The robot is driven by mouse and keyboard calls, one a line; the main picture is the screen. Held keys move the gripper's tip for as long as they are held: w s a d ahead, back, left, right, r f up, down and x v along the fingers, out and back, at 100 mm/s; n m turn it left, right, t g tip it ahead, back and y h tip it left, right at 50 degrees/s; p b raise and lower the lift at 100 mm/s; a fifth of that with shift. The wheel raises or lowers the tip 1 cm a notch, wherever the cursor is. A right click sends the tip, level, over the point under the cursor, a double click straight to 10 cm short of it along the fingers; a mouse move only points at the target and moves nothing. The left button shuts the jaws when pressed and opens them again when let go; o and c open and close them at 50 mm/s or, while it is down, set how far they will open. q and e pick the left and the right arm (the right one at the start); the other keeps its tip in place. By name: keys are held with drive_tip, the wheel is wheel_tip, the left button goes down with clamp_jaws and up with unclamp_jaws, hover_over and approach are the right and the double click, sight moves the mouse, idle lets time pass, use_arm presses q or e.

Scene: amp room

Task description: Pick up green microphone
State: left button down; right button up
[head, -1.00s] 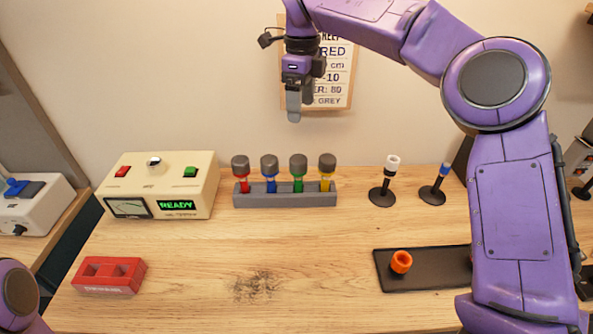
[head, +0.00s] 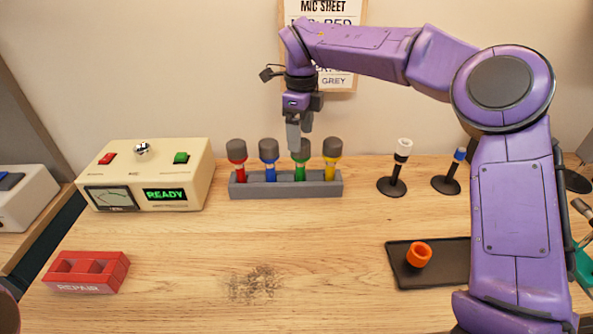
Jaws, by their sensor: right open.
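The green microphone (head: 300,171) stands upright in the grey rack (head: 285,190), third from the left, with a dark grey head and a green body. My right gripper (head: 300,146) hangs down at the microphone's head, its fingers overlapping the head in the head view and partly hiding it. The right gripper is open; I cannot tell whether the fingers touch the head. Of my left arm only a dark edge shows at the lower left; its gripper is out of view.
Red (head: 238,170), blue (head: 269,172) and yellow (head: 330,170) microphones share the rack closely. A cream READY box (head: 150,165) stands left.

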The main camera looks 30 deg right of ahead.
wheel_tip(320, 180, down, 5)
drive_tip(key=shift+s+r, duration=0.1)
drive_tip(key=shift+r, duration=0.1)
drive_tip(key=shift+a, duration=0.1)
clamp_jaws()
drive_tip(key=shift+r, duration=0.1)
drive_tip(key=shift+r, duration=0.2)
wheel_tip(320, 180, up, 2)
drive_tip(key=shift+r, duration=0.25)
drive_tip(key=s+a+r+b, duration=0.2)
drive_tip(key=s+a+r, duration=0.6)
drive_tip(key=a+r, duration=0.2)
drive_tip(key=shift+a+b, duration=0.3)
drive_tip(key=shift+a, duration=0.4)
